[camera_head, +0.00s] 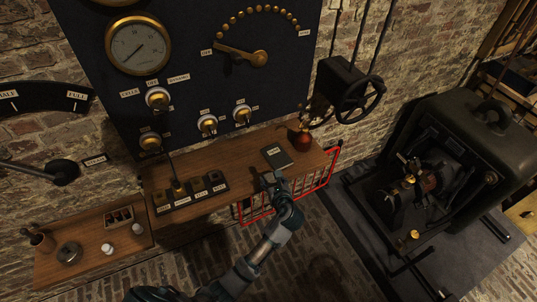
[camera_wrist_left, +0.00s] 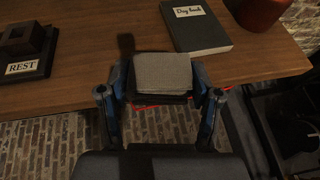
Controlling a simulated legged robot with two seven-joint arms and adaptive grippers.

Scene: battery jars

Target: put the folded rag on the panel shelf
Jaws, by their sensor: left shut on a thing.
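My left gripper (camera_head: 277,178) is at the front edge of the wooden panel shelf (camera_head: 235,155), a little in front of the day book. In the left wrist view the gripper (camera_wrist_left: 160,92) is shut on the folded rag (camera_wrist_left: 162,73), a grey folded cloth held between its two fingers. The rag overlaps the front edge of the shelf (camera_wrist_left: 95,80) in that view. I cannot tell whether it touches the wood. In the head view the rag is too small and dark to make out clearly. My right gripper is not in view.
The dark day book (camera_head: 278,157) lies just beyond the gripper. A red round-bodied object (camera_head: 304,140) stands right of it. A labelled block tray (camera_head: 190,191) sits to the left. Bare wood lies between tray and book.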

